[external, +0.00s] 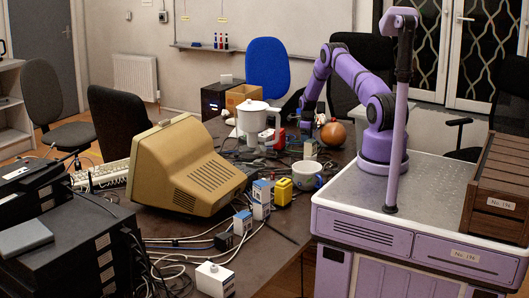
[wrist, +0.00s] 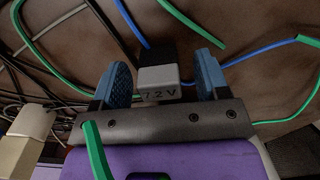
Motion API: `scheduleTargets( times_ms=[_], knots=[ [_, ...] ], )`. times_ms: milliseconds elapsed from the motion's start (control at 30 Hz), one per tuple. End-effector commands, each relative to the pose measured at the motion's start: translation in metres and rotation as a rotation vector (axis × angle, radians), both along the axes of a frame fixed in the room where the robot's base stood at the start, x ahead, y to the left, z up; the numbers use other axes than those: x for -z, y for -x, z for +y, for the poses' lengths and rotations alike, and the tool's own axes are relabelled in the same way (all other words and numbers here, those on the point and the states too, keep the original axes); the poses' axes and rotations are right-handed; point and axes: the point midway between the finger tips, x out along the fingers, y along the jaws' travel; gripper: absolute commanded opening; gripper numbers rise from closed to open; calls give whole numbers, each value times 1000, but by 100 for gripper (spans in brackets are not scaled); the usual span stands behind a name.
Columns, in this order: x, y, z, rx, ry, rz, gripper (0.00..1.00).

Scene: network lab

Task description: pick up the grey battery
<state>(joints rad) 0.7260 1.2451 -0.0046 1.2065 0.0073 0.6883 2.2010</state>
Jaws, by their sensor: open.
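The grey battery (wrist: 159,78), a block with a light grey end marked "7.2V" and a darker body, lies between the two blue-padded fingers of my gripper (wrist: 163,68) in the wrist view. The fingers stand apart, one on each side of it, with a visible gap at the right and a smaller one at the left. In the external view my gripper (external: 306,126) is low over the cluttered table beyond the mug. I cannot make out the battery clearly there.
Green and blue cables (wrist: 262,54) lie around the battery.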

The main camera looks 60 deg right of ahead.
Motion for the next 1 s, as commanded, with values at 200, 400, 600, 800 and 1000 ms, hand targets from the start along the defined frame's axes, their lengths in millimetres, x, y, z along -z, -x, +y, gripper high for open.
scheduleTargets(
  times_ms=[200, 400, 600, 800, 1000],
  knots=[
    [0, 0, 0, 0, 0, 0, 47],
    [-1, 0, 0, -1, 0, 0, 12],
    [-1, 0, 0, -1, 0, 0, 13],
    [-8, 0, 0, -1, 0, 1, 13],
    [-34, -1, 0, -1, 2, 0, 13]
  ],
)
